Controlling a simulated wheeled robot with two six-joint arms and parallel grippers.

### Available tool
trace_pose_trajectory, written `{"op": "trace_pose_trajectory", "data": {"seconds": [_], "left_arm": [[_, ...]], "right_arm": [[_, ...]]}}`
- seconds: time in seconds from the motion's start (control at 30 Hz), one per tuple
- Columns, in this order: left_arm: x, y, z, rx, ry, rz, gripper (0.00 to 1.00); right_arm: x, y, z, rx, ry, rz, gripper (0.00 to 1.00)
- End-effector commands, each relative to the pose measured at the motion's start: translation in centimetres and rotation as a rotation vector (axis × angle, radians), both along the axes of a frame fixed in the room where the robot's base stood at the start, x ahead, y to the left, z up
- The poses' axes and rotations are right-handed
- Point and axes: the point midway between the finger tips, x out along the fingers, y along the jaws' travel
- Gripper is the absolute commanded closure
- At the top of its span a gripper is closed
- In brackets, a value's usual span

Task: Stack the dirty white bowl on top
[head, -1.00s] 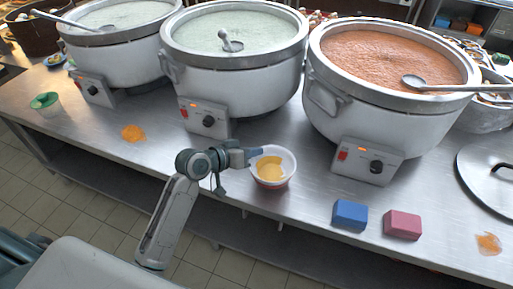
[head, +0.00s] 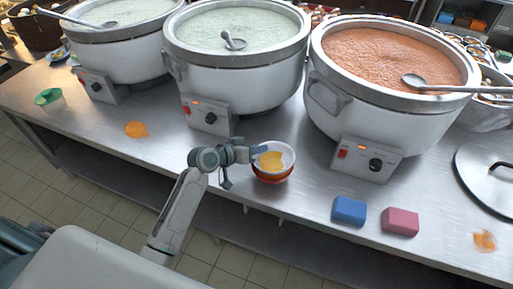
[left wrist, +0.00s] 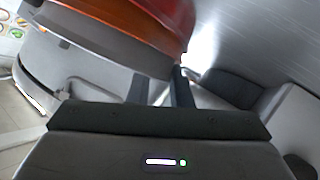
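The white bowl (head: 287,151), with yellow-orange residue inside, is directly above a red-orange bowl (head: 273,179) near the table's front edge. In the head view, my left gripper (head: 254,154) meets the white bowl's left rim and appears shut on it. In the left wrist view, the red-orange bowl (left wrist: 160,12) shows at the top and the white bowl (left wrist: 95,45) shows as a grey band beside it, close to my fingers (left wrist: 160,90). I cannot tell whether the two bowls touch. My right gripper is not in view.
Three large stockpots (head: 235,75) stand behind the bowls. A blue block (head: 349,211) and a pink block (head: 400,222) lie to the right, with a lid (head: 485,180) beyond. Orange spills (head: 136,130) mark the steel table (head: 90,145).

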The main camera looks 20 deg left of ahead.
Motion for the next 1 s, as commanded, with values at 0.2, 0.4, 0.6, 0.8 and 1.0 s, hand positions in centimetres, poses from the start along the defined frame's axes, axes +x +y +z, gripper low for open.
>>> {"op": "trace_pose_trajectory", "data": {"seconds": [0.2, 0.4, 0.6, 0.8, 1.0], "left_arm": [[0.0, 0.0, -0.1, 0.000, 0.002, -0.001, 0.73], [-0.2, 0.2, 0.1, 0.001, 0.001, 0.000, 0.73], [-2.5, 1.8, 1.1, 0.006, -0.001, 0.000, 0.73], [-5.5, 3.8, 2.6, 0.007, 0.000, -0.002, 0.73], [-7.6, 5.2, 3.9, 0.005, 0.001, -0.002, 0.73]], "right_arm": [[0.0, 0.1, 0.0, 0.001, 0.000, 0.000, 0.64], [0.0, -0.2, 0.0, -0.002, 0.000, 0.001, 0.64], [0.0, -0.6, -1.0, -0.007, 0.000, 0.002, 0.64], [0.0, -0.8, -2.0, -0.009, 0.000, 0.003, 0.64], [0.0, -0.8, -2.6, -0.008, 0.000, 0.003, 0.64]]}}
